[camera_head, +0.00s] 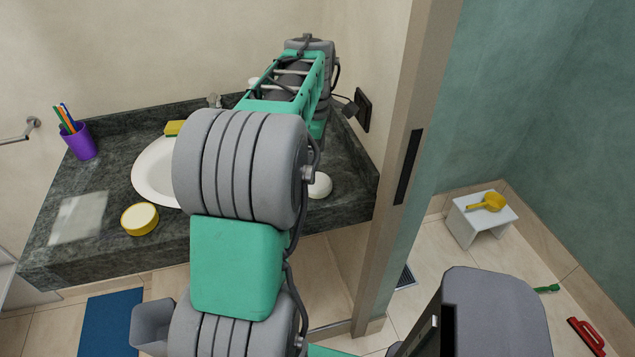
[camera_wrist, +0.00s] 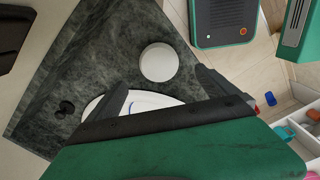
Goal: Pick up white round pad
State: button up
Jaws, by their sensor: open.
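The white round pad (camera_head: 320,186) lies flat on the dark stone counter (camera_head: 345,200), right of the basin and partly beside my arm in the head view. In the wrist view the pad (camera_wrist: 159,62) shows whole, near the counter's edge. My gripper (camera_wrist: 159,78) is open and empty. Its two dark fingers reach up from the bottom of the wrist view, one on each side below the pad, and are apart from it. My arm hides the gripper in the head view.
A door frame (camera_head: 395,170) stands to the right. A white stool (camera_head: 470,226) holds a yellow scoop (camera_head: 488,202).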

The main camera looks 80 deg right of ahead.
aim_at(317, 181)
jog(key=f, duration=0.2)
jog(key=f+p, duration=0.1)
jog(key=f, duration=0.4)
jog(key=shift+s+d+f, duration=0.15)
jog(key=shift+s+f, duration=0.1)
jog(key=shift+f, duration=0.1)
jog(key=c, duration=1.6)
jog(key=shift+o, duration=0.2)
jog(key=shift+r, duration=0.5)
jog(key=s+a+r+b, duration=0.3)
jog(key=s+a+r, duration=0.4)
jog(key=a+r, duration=0.5)
